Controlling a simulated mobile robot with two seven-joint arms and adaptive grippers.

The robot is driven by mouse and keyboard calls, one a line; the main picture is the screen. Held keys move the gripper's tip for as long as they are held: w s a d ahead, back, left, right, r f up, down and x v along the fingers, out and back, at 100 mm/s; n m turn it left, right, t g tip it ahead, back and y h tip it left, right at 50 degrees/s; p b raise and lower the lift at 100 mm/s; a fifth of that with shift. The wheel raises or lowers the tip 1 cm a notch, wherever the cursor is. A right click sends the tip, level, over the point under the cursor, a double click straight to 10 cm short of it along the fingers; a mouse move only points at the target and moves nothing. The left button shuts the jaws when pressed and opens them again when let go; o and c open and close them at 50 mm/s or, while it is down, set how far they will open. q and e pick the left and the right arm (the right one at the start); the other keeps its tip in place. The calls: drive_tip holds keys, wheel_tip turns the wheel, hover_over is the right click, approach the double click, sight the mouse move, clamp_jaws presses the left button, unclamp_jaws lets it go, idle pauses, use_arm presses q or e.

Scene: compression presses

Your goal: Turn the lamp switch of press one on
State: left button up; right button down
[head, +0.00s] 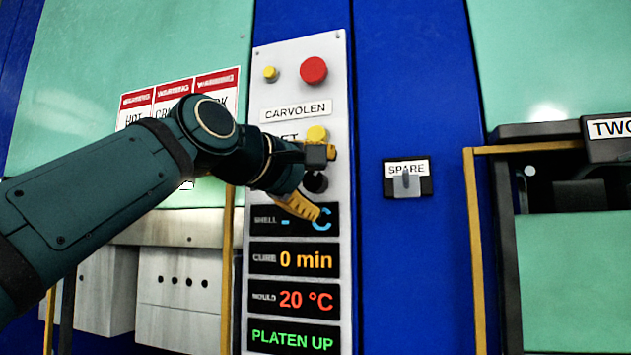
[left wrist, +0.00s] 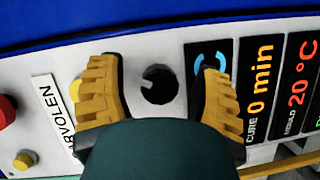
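A light grey control panel (head: 341,100) on a blue column carries a round black knob (head: 315,182). In the left wrist view the black knob (left wrist: 158,86) shows a pale pointer mark at its upper left. No lamp label is readable; a label above the knob is partly hidden by my arm. My left gripper (head: 323,184) is open in front of the panel. Its yellow fingers (left wrist: 158,70) stand apart on either side of the knob, and I cannot tell whether they touch it. My right gripper is not in view.
The panel has a red button (head: 313,70), yellow buttons (head: 270,73) and displays such as PLATEN UP (head: 293,338). A SPARE switch (head: 407,182) sits right of the panel. A sign reading TWO (head: 610,127) marks the unit at right. Yellow rails (head: 474,250) stand upright nearby.

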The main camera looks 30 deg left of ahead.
use_arm(q)
drive_tip(key=shift+s, duration=0.1)
drive_tip(key=s+a+r, duration=0.1)
drive_tip(key=s, duration=1)
drive_tip(key=shift+s+a+r, duration=0.15)
drive_tip(key=shift+s+a, duration=0.2)
drive_tip(key=shift+s, duration=0.05)
